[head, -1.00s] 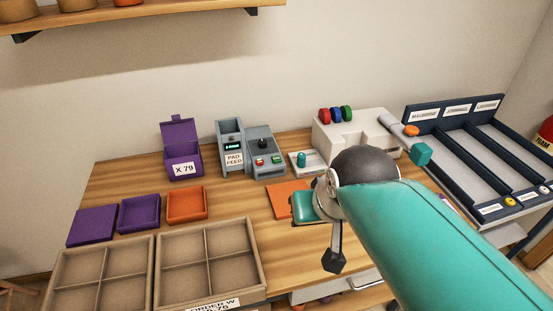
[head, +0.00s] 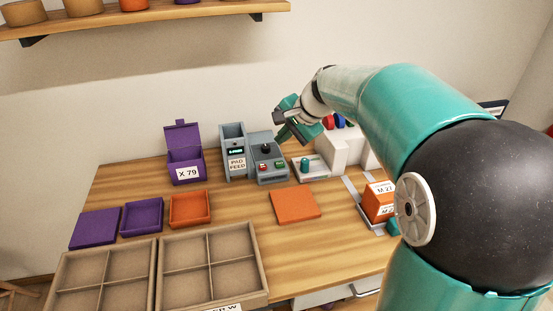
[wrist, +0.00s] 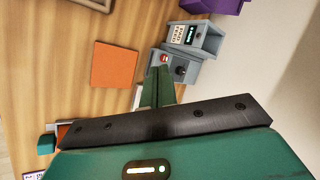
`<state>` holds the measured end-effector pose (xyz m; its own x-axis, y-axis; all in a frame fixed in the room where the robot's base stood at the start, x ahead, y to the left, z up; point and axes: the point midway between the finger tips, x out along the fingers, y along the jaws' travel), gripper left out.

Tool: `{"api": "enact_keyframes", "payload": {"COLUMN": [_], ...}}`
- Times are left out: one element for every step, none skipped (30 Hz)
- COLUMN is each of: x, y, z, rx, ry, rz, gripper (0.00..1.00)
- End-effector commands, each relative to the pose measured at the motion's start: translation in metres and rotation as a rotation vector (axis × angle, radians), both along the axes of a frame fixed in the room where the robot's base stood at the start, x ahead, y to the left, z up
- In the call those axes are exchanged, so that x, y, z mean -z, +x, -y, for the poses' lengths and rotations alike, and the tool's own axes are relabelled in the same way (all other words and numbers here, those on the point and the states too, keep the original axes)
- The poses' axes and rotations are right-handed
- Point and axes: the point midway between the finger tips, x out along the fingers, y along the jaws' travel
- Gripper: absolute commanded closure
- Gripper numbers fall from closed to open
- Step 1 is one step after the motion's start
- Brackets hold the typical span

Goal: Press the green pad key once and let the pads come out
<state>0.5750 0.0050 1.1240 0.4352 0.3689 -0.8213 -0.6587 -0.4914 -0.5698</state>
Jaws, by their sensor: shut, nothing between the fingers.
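The grey pad feed (head: 235,163) stands at the back of the table, with a lit display and a "PAD FEED" label. Beside it is a grey control box (head: 268,178) with a black knob, a red key (head: 263,167) and the green key (head: 280,164). My gripper (head: 281,138) is shut and empty, above and behind the green key, apart from it in the head view. In the wrist view the shut fingers (wrist: 158,70) overlap the control box beside the red key (wrist: 164,58) and hide the green key. No loose pads show.
A purple box (head: 187,174) marked X 79 stands left of the feed.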

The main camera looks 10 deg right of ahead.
Motion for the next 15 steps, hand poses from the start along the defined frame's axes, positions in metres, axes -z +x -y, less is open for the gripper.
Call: {"api": "enact_keyframes", "payload": {"x": [0.008,0.011,0.016,0.020,0.023,0.029,0.034,0.038,0.045,0.050,0.054,0.062,0.067,0.073,0.081], "y": [0.016,0.024,0.035,0.044,0.052,0.063,0.071,0.079,0.090,0.097,0.105,0.115,0.122,0.130,0.139], "z": [0.003,0.005,0.007,0.008,0.010,0.012,0.014,0.015,0.018,0.019,0.021,0.024,0.026,0.028,0.031], "rx": [0.035,0.055,0.083,0.103,0.123,0.151,0.170,0.191,0.217,0.237,0.257,0.283,0.303,0.323,0.349], "ry": [0.032,0.050,0.076,0.096,0.115,0.142,0.160,0.180,0.205,0.223,0.243,0.267,0.286,0.304,0.329], "rz": [-0.016,-0.022,-0.032,-0.039,-0.046,-0.055,-0.062,-0.070,-0.079,-0.087,-0.093,-0.103,-0.111,-0.118,-0.127], "gripper": [1.00,1.00,1.00,1.00,1.00,1.00,1.00,1.00,1.00,1.00,1.00,1.00,1.00,1.00,1.00]}}
